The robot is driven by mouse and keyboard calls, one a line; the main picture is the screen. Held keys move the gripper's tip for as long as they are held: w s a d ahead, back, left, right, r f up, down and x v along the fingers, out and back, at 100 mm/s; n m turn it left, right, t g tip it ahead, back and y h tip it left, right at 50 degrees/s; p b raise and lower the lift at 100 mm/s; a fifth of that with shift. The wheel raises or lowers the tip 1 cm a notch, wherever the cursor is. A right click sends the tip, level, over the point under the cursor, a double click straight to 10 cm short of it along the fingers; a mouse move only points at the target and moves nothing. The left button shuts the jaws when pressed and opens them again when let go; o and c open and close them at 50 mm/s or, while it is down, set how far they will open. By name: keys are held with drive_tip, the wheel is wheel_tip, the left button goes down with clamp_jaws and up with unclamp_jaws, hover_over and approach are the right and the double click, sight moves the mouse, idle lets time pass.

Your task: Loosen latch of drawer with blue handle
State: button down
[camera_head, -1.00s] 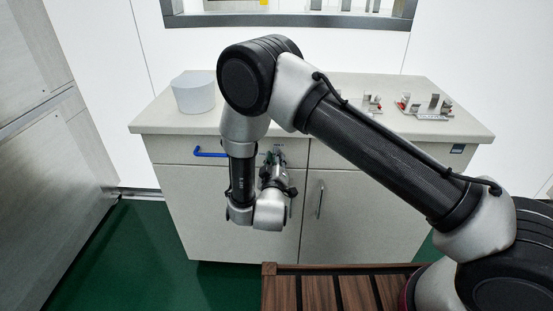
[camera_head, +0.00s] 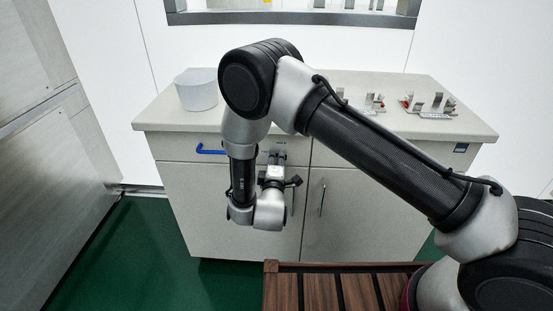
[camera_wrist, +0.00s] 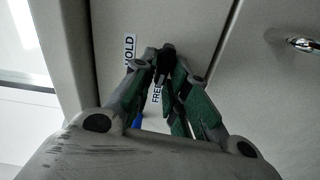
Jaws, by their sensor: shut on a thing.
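The drawer (camera_head: 176,150) is in the upper left of the pale cabinet, with its blue handle (camera_head: 212,150) on the front. My gripper (camera_head: 275,160) is at the drawer's right end, right of the handle. In the wrist view my gripper (camera_wrist: 165,58) is shut on the small dark latch (camera_wrist: 166,50), which the fingertips largely hide. A label ending in "OLD" (camera_wrist: 130,47) and a partly covered label starting "FRE" (camera_wrist: 157,93) flank it. A bit of the blue handle (camera_wrist: 137,120) shows behind the fingers. The drawer front looks flush with the cabinet.
A whitish tub (camera_head: 197,90) stands on the left of the countertop (camera_head: 300,92). Metal fixtures (camera_head: 430,105) stand on its right. A lower door has a vertical metal handle (camera_head: 321,200). A slatted wooden surface (camera_head: 340,290) is in front. Green floor lies open at left.

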drive_tip(key=shift+n, duration=0.3)
drive_tip(key=c, duration=1.5)
unclamp_jaws()
drive_tip(key=shift+a, duration=0.1)
drive_tip(key=s, duration=0.7)
drive_tip(key=shift+s+a, duration=0.1)
drive_tip(key=shift+s, duration=0.15)
